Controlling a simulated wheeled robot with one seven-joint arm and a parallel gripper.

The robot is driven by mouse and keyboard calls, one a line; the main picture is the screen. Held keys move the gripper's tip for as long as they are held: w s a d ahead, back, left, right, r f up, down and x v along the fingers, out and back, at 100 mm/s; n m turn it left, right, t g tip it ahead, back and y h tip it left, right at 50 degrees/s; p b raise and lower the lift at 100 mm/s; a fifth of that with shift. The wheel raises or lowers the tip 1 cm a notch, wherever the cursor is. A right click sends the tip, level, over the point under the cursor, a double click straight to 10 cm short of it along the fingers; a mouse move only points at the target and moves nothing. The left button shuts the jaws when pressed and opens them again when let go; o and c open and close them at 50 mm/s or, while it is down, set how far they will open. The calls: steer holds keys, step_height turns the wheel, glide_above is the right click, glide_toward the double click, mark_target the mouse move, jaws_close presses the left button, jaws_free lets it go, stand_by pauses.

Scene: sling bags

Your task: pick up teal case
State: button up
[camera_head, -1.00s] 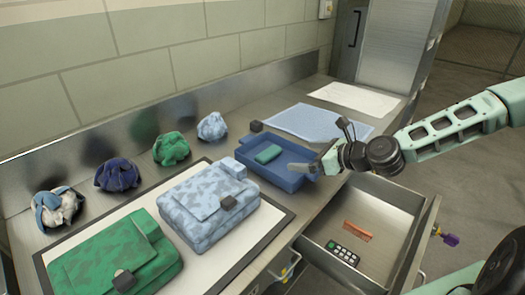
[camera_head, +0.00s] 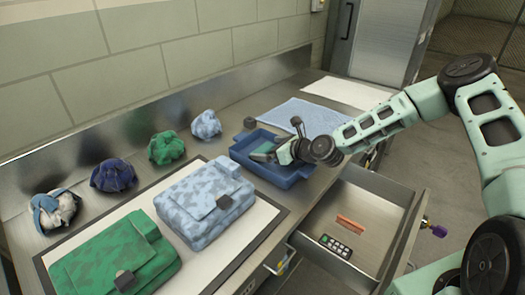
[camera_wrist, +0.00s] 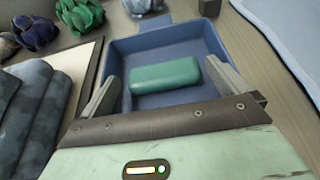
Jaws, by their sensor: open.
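The teal case (camera_wrist: 165,76) lies flat in a shallow blue tray (camera_wrist: 200,38), seen in the wrist view. In the head view the case (camera_head: 263,147) is partly hidden behind my gripper, inside the tray (camera_head: 241,154). My gripper (camera_wrist: 165,85) is open over the tray, one finger to the left of the case and the other close to its right end. It holds nothing. In the head view my gripper (camera_head: 264,156) reaches into the tray from the right. I cannot tell whether a finger touches the case.
A light blue camouflage bag (camera_head: 205,200) and a green one (camera_head: 115,262) lie on a white mat at the left. Several crumpled cloths, one green (camera_head: 166,147), line the wall. An open drawer (camera_head: 390,200) holds a remote (camera_head: 335,246) and a brown item (camera_head: 350,223).

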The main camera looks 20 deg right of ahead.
mark_target(261, 148)
steer(key=p+x, duration=0.1)
steer(key=x, duration=0.3)
steer(key=shift+f, duration=0.25)
steer(key=shift+c, duration=0.3)
steer(key=c, duration=0.6)
steer(key=shift+o, duration=0.2)
